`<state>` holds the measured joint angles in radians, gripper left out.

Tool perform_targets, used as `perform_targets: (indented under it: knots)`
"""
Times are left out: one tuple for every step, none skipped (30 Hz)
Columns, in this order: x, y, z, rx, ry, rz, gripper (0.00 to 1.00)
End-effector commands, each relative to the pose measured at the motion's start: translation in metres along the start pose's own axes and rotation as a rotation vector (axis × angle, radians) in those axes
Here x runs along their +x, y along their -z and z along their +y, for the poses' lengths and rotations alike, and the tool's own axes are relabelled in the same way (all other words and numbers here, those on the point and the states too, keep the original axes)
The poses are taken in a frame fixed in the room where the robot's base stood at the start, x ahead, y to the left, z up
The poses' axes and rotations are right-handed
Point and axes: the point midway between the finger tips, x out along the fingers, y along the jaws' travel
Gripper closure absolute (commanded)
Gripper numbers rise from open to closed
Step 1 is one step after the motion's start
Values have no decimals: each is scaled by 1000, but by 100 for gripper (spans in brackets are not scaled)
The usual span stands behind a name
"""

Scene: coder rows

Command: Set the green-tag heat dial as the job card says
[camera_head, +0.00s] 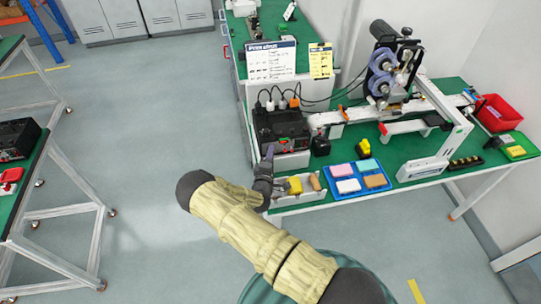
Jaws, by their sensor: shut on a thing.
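A black control box (282,125) stands at the left end of the green bench, with cables plugged in along its top and small red marks on its front. The heat dials and their tags are too small to tell apart, so I cannot pick out the green one. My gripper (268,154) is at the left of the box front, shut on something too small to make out. A white printed card (271,62) and a yellow card (320,61) stand behind the box. Their text is too small to read.
A white bin (299,198) with yellow and tan items and a blue tray (358,190) with several coloured blocks are at the bench's front edge. A machine with blue-grey rollers (381,75) and a red bin (497,112) are to the right.

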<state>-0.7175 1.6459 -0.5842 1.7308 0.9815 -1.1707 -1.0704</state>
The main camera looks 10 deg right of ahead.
Motion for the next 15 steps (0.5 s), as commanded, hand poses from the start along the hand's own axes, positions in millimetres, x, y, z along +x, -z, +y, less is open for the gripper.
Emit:
perform_targets:
  knots:
    - [0,0,0,4,2,0,97]
    - [0,0,0,7,3,0,97]
    - [0,0,0,12,5,0,97]
    - [0,0,0,17,8,0,97]
    - [0,0,0,23,10,-1,97]
    - [0,0,0,32,15,-1,97]
    - [0,0,0,41,18,-2,97]
    - [0,0,0,52,22,-2,97]
    - [0,0,0,66,29,-2,97]
    - [0,0,0,80,34,-1,97]
    - [0,0,0,93,40,-2,97]
    - [0,-1,0,114,49,-2,97]
    - [0,-1,1,130,56,-2,97]
    - [0,-1,1,149,63,-3,97]
    - [0,-1,1,174,74,-4,97]
